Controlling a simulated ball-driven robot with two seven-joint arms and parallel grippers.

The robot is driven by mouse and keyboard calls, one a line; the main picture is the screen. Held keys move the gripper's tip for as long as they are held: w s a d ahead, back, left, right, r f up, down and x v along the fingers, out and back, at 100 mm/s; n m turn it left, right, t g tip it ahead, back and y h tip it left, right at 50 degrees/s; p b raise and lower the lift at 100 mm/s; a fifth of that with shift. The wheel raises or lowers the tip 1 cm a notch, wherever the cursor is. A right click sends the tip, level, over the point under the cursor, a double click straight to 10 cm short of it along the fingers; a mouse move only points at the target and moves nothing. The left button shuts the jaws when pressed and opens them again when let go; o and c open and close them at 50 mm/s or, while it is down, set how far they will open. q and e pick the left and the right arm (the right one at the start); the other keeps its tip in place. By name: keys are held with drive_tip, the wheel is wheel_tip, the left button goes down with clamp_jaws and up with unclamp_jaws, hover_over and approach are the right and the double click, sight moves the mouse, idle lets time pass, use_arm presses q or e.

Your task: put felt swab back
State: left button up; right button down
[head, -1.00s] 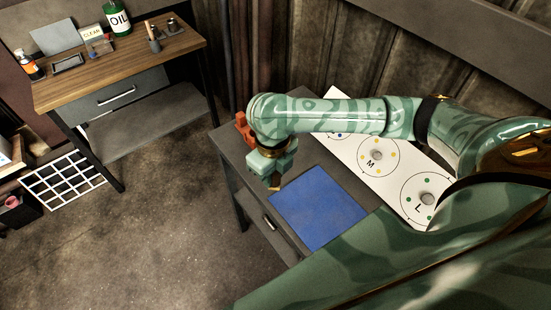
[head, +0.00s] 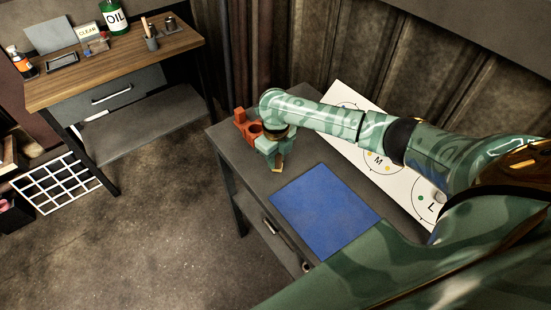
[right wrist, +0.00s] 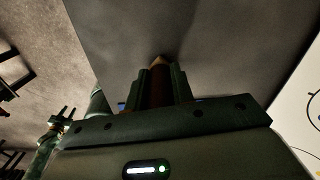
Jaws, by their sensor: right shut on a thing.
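My right gripper (head: 277,158) is shut on a slim brown piece with a tan tip, which looks like the felt swab (head: 279,167). In the right wrist view the swab (right wrist: 160,84) sits between the two fingers, its tip pointing away from the palm. The gripper points down over the grey table, just in front of a red-orange block (head: 243,122) with a round opening. Part of that block is hidden behind my wrist. A small, dark green gripper shape, probably my left gripper (right wrist: 65,116), shows at the left of the right wrist view; its fingers are unclear.
A blue mat (head: 325,210) lies on the grey table (head: 232,150). A white board (head: 340,98) with lettered circles lies behind my right arm. A wooden bench (head: 110,68) stands at the left, with an oil bottle (head: 114,17) and a cup holding a stick (head: 151,42).

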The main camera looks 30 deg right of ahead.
drive_tip(key=shift+r, duration=0.1)
drive_tip(key=c, duration=1.6)
unclamp_jaws()
drive_tip(key=shift+f, duration=0.2)
drive_tip(key=o, duration=0.4)
wheel_tip(320, 180, up, 12)
drive_tip(key=p, duration=0.3)
drive_tip(key=shift+r+p, duration=0.2)
drive_tip(key=shift+p, duration=0.15)
